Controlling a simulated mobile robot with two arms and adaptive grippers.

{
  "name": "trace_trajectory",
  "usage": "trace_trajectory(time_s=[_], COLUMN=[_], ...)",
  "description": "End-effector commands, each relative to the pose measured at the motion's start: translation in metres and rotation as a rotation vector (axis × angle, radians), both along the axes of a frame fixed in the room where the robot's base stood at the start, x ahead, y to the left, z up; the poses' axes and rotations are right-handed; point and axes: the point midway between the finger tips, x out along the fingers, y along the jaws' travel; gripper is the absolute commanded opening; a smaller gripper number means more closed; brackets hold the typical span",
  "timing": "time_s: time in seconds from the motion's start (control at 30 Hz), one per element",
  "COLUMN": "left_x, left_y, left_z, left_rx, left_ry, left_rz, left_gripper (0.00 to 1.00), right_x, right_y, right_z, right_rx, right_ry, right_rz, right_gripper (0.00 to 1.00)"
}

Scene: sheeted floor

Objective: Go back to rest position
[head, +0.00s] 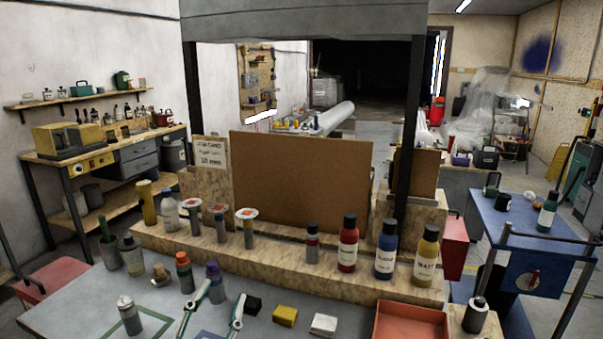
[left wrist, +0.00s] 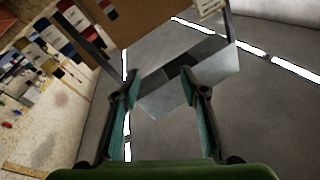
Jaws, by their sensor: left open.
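My left gripper (head: 223,291) shows at the bottom of the head view, over the grey table (head: 75,300). Its two green fingers are apart with nothing between them. In the left wrist view my left gripper (left wrist: 160,88) is also open and empty, with a grey surface behind it. A purple-capped bottle (head: 214,285) stands close beside the left finger in the head view. An orange-capped bottle (head: 185,272) is left of it. My right gripper is in neither view.
Red, blue and yellow labelled bottles (head: 347,245) stand on a wooden step behind the table. A black block, yellow block (head: 285,316), white block (head: 323,325) and orange tray (head: 410,322) lie right of my gripper. A white-capped bottle (head: 126,315) stands at left.

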Motion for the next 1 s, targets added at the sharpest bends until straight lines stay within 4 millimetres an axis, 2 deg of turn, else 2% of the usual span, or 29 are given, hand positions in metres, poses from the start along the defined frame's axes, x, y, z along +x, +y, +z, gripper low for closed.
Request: trace_trajectory(time_s=[0.03,0.1,0.17,0.2,0.3,0.4,0.5,0.7,0.73,0.87,1.0], left_x=[-0.007,-0.021,-0.041,-0.057,-0.101,-0.147,-0.189,-0.269,-0.272,-0.260,-0.255], left_y=[0.018,0.038,0.052,0.058,0.067,0.068,0.066,0.056,0.056,0.055,0.054], left_z=[-0.036,-0.083,-0.123,-0.148,-0.202,-0.240,-0.266,-0.296,-0.303,-0.340,-0.384], left_rx=[-0.037,-0.074,-0.097,-0.110,-0.131,-0.144,-0.149,-0.153,-0.150,-0.145,-0.140], left_ry=[0.129,0.304,0.454,0.555,0.786,0.980,1.141,1.419,1.438,1.443,1.460], left_rz=[0.063,0.137,0.188,0.215,0.259,0.278,0.279,0.253,0.250,0.253,0.255], left_gripper=[0.40,0.40,0.40,0.40,0.40,0.40,0.40,0.40,0.40,0.40,0.40], right_x=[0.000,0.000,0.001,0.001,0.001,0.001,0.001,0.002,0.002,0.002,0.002], right_y=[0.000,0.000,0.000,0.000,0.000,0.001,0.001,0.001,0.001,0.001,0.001], right_z=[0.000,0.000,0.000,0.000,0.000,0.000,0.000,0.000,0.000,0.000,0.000], right_rx=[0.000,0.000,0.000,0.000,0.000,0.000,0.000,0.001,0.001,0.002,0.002], right_ry=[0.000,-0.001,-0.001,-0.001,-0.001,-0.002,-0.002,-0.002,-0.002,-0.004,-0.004], right_rz=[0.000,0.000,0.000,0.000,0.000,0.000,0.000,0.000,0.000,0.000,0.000], right_gripper=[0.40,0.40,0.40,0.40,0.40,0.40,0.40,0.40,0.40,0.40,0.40])
